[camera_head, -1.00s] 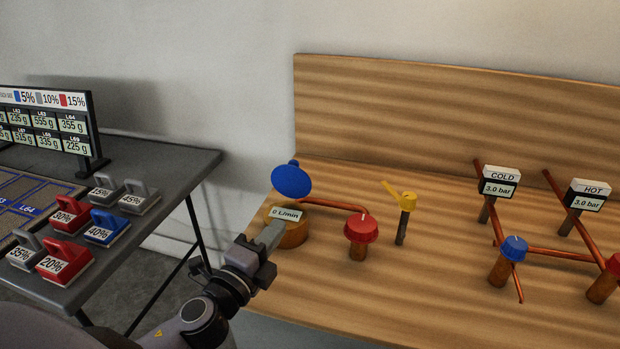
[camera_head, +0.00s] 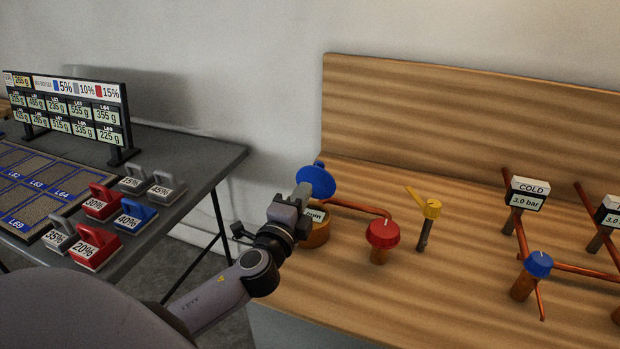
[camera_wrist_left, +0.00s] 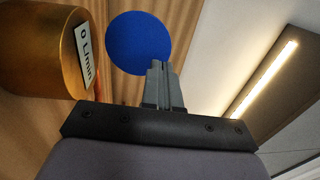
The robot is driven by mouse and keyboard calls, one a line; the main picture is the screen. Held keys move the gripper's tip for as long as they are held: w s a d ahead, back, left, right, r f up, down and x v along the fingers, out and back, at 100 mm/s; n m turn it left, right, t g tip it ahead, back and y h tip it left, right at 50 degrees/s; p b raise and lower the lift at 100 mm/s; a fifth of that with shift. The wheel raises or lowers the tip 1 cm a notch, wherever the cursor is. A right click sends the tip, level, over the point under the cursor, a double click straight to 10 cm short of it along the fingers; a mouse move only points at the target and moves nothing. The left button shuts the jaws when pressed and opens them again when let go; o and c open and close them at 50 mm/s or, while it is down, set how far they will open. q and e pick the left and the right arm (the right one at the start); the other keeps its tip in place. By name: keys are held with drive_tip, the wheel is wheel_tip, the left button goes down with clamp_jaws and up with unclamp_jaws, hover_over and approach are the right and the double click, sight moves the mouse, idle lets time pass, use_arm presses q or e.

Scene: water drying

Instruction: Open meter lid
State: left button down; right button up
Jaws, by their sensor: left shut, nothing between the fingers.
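The meter is a round brass body (camera_head: 314,238) on the wooden bench, with a label ending in "/min" partly hidden behind my gripper in the head view. In the left wrist view the brass body (camera_wrist_left: 38,50) is at the upper left and its label reads 0 L/min. The blue round lid (camera_head: 318,181) stands raised at the meter's back; it also shows in the left wrist view (camera_wrist_left: 138,40). My left gripper (camera_head: 301,192) is shut and empty, its fingertips close by the lid; whether they touch it I cannot tell. My right gripper is not in view.
A red knob (camera_head: 382,234), a yellow-handled valve (camera_head: 431,209) and a blue knob (camera_head: 538,264) stand on the bench to the right. A dark table (camera_head: 196,152) with several labelled weights is at the left. The bench front is clear.

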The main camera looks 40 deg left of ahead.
sight(315, 170)
use_arm(q)
drive_tip(key=shift+p+x, duration=0.3)
drive_tip(key=shift+x, duration=1.9)
drive_tip(key=shift+w+a+r, duration=0.15)
drive_tip(key=shift+w+r, duration=0.1)
drive_tip(key=shift+w, duration=0.4)
drive_tip(key=shift+w+a+r, duration=0.1)
drive_tip(key=shift+w+r, duration=0.1)
drive_tip(key=shift+w, duration=0.45)
